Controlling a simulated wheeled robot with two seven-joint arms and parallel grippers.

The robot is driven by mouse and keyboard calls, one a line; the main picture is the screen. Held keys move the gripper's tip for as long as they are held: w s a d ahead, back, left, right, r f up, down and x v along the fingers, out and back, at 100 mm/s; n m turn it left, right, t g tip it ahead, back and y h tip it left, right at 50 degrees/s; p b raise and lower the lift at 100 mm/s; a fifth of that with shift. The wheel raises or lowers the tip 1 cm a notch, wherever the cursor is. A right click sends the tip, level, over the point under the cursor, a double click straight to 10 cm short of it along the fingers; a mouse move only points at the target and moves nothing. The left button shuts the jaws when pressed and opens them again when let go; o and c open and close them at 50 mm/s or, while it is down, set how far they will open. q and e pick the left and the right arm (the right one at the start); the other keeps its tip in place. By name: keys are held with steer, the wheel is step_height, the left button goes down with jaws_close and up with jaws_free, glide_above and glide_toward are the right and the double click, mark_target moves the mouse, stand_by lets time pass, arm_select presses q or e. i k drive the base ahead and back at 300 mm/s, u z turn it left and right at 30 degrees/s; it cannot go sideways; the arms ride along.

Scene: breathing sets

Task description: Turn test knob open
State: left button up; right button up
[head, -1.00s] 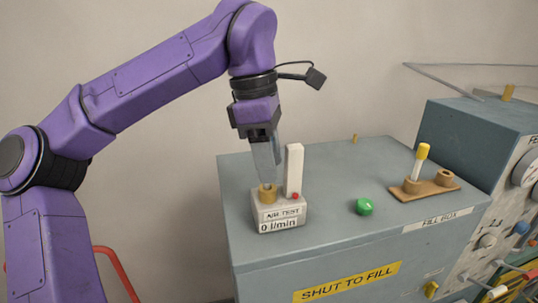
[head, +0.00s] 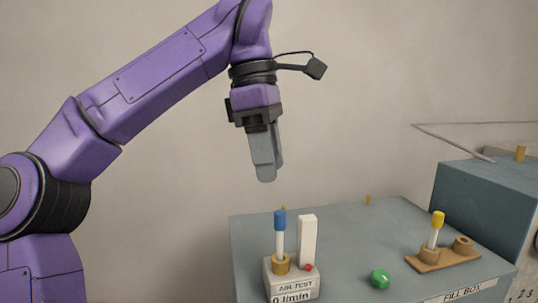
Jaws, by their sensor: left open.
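The AIR TEST box (head: 291,284) stands on the grey fill box at lower centre, its display reading 0 l/min. A blue-capped white cylinder (head: 280,238) stands upright in the brass socket (head: 280,264) on it. A white upright block (head: 308,241) and a small red round part (head: 309,267) are beside it. A green knob (head: 380,279) sits on the fill box top to the right. No label tells which part is the test knob. My left gripper (head: 266,177) is open and empty, pointing down above the blue cap, clear of it. My right gripper is not in view.
The fill box top (head: 345,235) is bare behind the green knob. A brown rack (head: 440,262) at right holds a yellow-capped cylinder (head: 436,232) in one socket; its other socket is empty. A taller blue-grey cabinet (head: 480,207) stands at the right.

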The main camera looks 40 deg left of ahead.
mark_target(380, 277)
steer(key=k, duration=1)
